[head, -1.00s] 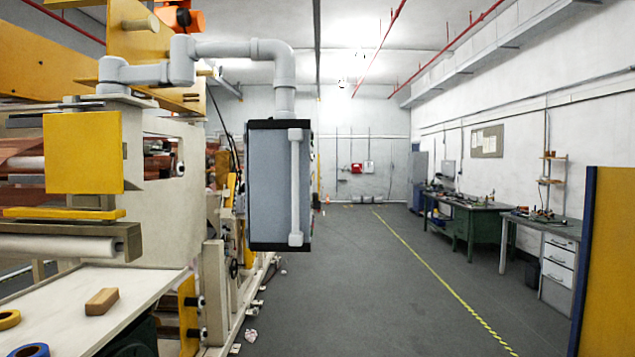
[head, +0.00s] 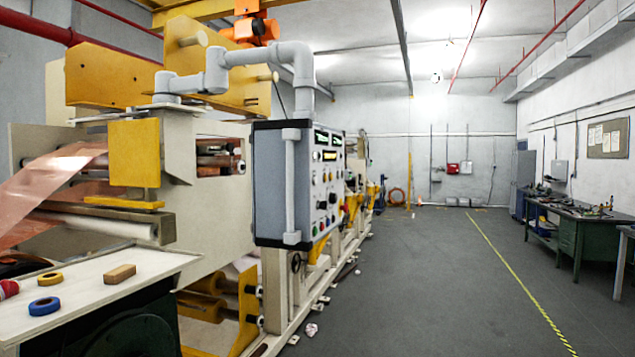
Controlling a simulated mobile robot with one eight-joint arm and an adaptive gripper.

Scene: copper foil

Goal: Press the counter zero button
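A grey control box (head: 283,184) hangs from a jointed grey pipe arm on the machine, left of the picture's middle. Its control face (head: 327,180) points to the right and shows at a steep slant. Green lit displays (head: 322,137) sit near its top, with a yellowish display (head: 329,155) below. Several knobs and buttons (head: 326,205) sit lower on the face. They are too small to tell which is the counter zero button. My gripper is not in view.
The copper foil machine (head: 215,230) fills the left side. A light table (head: 100,285) at the front left holds tape rolls (head: 45,306) and a wooden block (head: 120,273). The grey floor (head: 430,280) on the right is clear, with workbenches (head: 575,225) beyond a yellow line.

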